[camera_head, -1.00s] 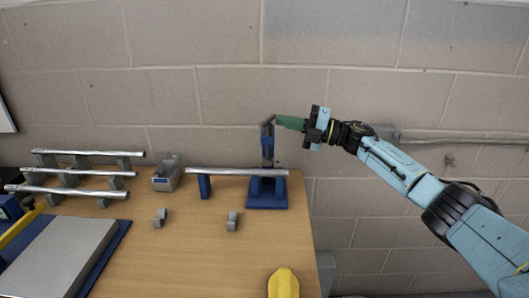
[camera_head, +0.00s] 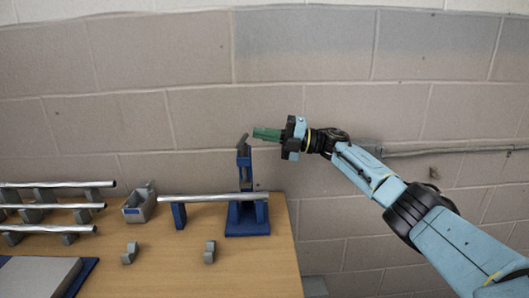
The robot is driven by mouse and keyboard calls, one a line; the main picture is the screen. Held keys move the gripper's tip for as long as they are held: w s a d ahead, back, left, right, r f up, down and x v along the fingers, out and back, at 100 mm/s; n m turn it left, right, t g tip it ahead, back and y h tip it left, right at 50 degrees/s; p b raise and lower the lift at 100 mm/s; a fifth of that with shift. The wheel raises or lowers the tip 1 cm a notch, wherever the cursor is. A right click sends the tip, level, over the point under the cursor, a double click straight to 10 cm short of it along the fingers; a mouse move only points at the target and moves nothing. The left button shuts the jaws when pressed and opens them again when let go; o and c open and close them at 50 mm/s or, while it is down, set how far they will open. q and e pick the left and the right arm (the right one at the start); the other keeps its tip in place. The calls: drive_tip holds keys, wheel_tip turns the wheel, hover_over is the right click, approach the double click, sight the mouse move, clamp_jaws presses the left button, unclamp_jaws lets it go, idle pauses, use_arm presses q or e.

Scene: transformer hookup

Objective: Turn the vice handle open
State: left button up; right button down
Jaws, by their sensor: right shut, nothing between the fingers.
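The blue vice (camera_head: 247,215) stands upright near the right end of the wooden table. Its dark handle (camera_head: 243,141) slants at the top of the blue post. A silver pipe (camera_head: 205,197) runs through the vice, with its left part on a blue support (camera_head: 179,215). My right gripper (camera_head: 256,134) has green fingers pointing left. It is shut and empty, close to the right of the handle and slightly above it; I cannot tell if they touch. My left gripper is not in view.
Several silver pipes (camera_head: 58,185) lie on grey racks at the left. A grey box (camera_head: 140,206) and two small grey clips (camera_head: 129,253), (camera_head: 210,251) sit on the table (camera_head: 180,275). A brick wall (camera_head: 150,60) stands behind.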

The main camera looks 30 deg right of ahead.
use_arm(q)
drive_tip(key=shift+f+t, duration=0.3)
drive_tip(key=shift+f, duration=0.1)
use_arm(e)
drive_tip(key=shift+w+a+f, duration=0.2)
drive_tip(key=shift+a+f, duration=0.3)
drive_tip(key=shift+a, duration=0.25)
drive_tip(key=shift+d, duration=0.1)
drive_tip(key=v, duration=1.3)
drive_tip(key=shift+d, duration=0.2)
drive_tip(key=c, duration=1.7)
unclamp_jaws()
drive_tip(key=shift+s+d, duration=0.15)
drive_tip(key=shift+d, duration=0.1)
drive_tip(key=shift+o, duration=1.1)
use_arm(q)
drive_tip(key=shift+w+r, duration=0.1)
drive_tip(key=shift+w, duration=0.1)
